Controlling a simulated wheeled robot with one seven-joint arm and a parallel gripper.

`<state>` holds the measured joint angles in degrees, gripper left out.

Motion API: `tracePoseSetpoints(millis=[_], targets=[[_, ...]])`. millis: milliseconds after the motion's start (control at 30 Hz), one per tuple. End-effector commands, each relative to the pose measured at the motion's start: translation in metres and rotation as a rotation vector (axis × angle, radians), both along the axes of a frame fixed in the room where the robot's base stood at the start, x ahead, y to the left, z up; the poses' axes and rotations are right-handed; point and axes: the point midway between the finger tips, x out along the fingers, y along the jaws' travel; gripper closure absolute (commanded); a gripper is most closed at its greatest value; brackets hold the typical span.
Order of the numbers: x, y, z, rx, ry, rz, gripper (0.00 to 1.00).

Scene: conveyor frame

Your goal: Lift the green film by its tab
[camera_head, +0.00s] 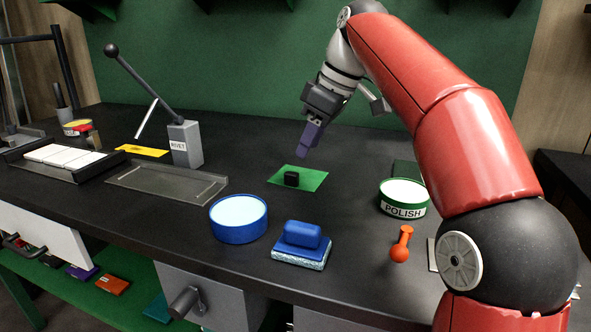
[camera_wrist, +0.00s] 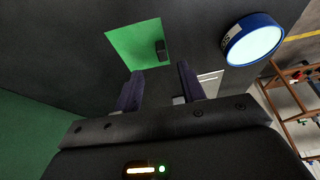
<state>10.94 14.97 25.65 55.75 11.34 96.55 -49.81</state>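The green film (camera_head: 313,180) lies flat on the dark bench top near the middle. In the wrist view the film (camera_wrist: 128,45) and the tab (camera_wrist: 161,50) lie ahead of the fingers. My gripper (camera_head: 308,145) hangs above and behind the film, apart from it. In the wrist view my gripper (camera_wrist: 160,82) shows two purple fingers spread apart with nothing between them.
A blue round tin (camera_head: 238,232), a blue-handled block (camera_head: 300,250), an orange-handled tool (camera_head: 401,245) and a POLISH tin (camera_head: 403,212) stand in front of the film. A rivet press (camera_head: 185,145) and a grey tray (camera_head: 165,186) are to the left. Bench around the film is clear.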

Motion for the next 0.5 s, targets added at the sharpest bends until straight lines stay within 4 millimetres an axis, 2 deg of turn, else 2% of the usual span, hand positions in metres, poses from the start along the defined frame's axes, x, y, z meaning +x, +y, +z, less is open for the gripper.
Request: tracePoseSetpoints(millis=[500], targets=[[0.012,0.028,-0.061,-0.001,0.003,0.003,0.60]])
